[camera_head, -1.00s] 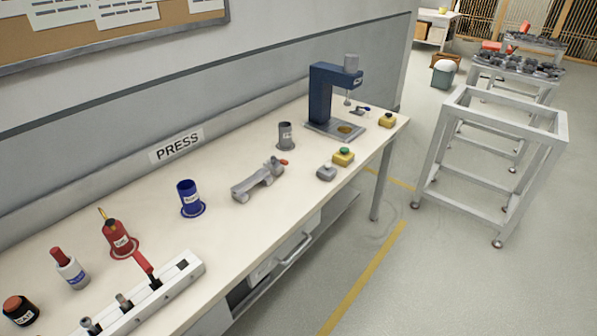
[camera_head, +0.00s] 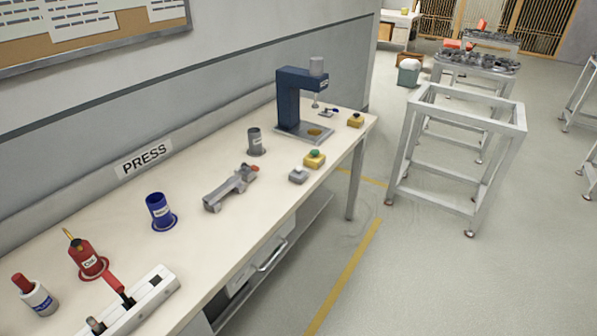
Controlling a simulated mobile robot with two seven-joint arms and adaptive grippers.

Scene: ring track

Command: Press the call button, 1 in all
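A yellow box with a green button (camera_head: 314,159) sits near the front edge of the press bench, right of centre in the picture. Another yellow box with a dark button (camera_head: 356,120) sits near the bench's far right corner. A small grey box (camera_head: 298,175) lies just in front of the green-button box. No readable label shows which one is the call button. Neither of my grippers is in view.
A metal frame stand (camera_head: 455,160) stands right. Floor between is clear.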

